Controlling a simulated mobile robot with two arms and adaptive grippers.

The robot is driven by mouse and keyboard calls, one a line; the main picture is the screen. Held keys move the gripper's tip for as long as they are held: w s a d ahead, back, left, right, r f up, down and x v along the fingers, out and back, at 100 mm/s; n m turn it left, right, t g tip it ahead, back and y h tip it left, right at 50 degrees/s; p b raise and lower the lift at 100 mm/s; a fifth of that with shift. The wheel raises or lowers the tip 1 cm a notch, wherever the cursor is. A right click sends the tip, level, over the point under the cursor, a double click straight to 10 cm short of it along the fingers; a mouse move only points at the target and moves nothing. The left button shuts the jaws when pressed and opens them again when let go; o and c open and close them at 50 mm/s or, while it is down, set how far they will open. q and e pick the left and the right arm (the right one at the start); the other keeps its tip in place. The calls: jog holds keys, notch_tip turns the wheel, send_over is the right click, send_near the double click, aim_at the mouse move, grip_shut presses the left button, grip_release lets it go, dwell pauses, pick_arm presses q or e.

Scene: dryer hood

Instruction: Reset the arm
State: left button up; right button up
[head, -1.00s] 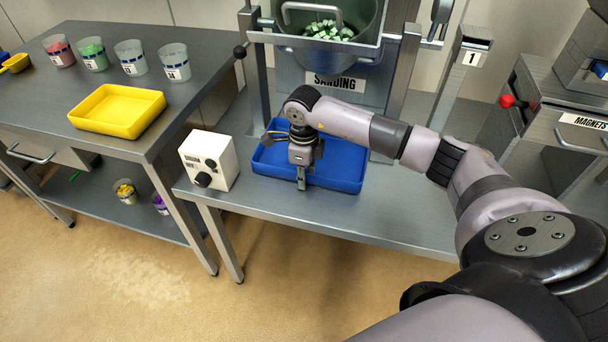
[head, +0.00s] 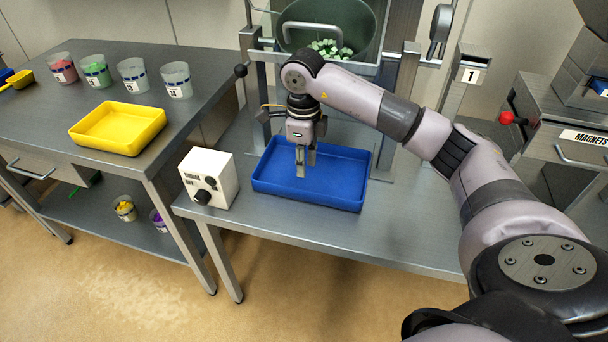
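My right arm reaches in from the lower right. My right gripper (head: 306,170) points down above the blue tray (head: 269,182) on the metal bench. Its two fingertips look close together, and the view does not show clearly whether they meet. I see nothing held between them. The gripper appears to hang clear of the tray floor, which looks empty. My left arm and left gripper are not in view.
Behind the arm is a tilted metal drum (head: 362,30) with green and white pieces. A white control box (head: 209,178) stands left of the tray. A yellow tray (head: 118,128) and several cups are on the left table. A red-knobbed machine (head: 507,118) stands right.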

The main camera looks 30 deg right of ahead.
jog(key=shift+r, duration=0.4)
